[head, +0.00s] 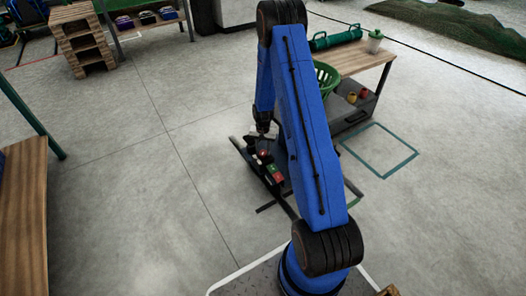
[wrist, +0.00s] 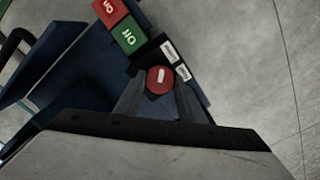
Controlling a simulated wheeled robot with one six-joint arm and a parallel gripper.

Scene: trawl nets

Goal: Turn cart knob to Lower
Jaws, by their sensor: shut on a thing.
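The cart knob (wrist: 160,79) is a red round knob with a white mark, in the middle of the wrist view. My gripper (wrist: 160,93) has its two dark fingers on either side of the knob and is shut on it. Two small white labels (wrist: 176,62) with dark text sit just beyond the knob; their words are too small to read surely. In the head view the cart (head: 277,178) stands below my blue arm, partly hidden by it. My gripper (head: 262,140) reaches down to the cart's control panel there.
A green button (wrist: 129,35) and a red button (wrist: 110,10) sit on the same panel. A wooden workbench (head: 358,57) with a green basket (head: 326,78) stands behind my arm.

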